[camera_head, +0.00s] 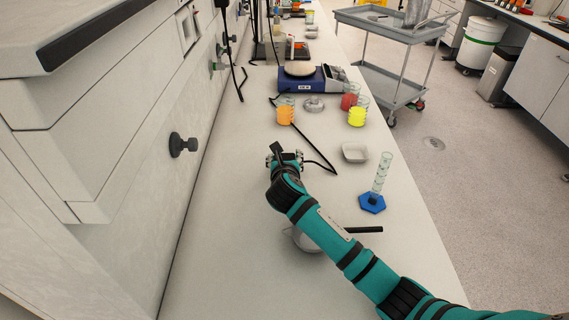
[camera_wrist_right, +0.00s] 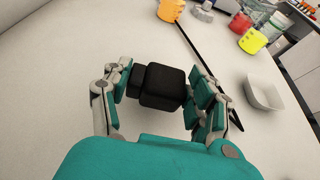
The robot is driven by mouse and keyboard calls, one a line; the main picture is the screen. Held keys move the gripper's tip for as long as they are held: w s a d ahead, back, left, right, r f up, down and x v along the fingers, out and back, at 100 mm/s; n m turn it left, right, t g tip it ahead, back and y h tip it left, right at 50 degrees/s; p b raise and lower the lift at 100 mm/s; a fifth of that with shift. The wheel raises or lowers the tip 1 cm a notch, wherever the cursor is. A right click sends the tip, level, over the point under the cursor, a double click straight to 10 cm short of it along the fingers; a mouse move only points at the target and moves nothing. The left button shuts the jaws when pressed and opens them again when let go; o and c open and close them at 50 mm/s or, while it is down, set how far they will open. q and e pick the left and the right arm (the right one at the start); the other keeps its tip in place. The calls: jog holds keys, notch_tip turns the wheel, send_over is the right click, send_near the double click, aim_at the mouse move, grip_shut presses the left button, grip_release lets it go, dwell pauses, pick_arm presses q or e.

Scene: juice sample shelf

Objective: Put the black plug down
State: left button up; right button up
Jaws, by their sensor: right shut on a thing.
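The black plug (camera_wrist_right: 163,87) is a dark block between the fingers of my right gripper (camera_wrist_right: 158,98) in the wrist view. My right gripper is shut on it. In the head view my right gripper (camera_head: 285,160) is over the white bench top, and the plug (camera_head: 278,150) shows as a small dark shape at the fingers. I cannot tell whether the plug touches the bench. A thin black cable (camera_head: 312,146) lies on the bench beside the gripper. My left gripper is not in view.
Orange (camera_head: 285,116), red and yellow (camera_head: 356,117) beakers stand beyond the gripper, before a blue scale (camera_head: 300,82). A white dish (camera_head: 355,153) and a cylinder on a blue base (camera_head: 372,203) are to the right. A pan lies under my arm. The bench left of the gripper is clear.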

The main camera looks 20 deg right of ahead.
jog(key=shift+f, duration=0.8)
jog(key=shift+f, duration=0.1)
jog(key=shift+f, duration=0.25)
jog(key=o, duration=1.3)
jog(key=shift+r, duration=0.15)
jog(key=shift+s+r, duration=0.1)
jog(key=shift+r, duration=0.15)
jog(key=v, duration=1.2)
jog(key=shift+f, duration=0.15)
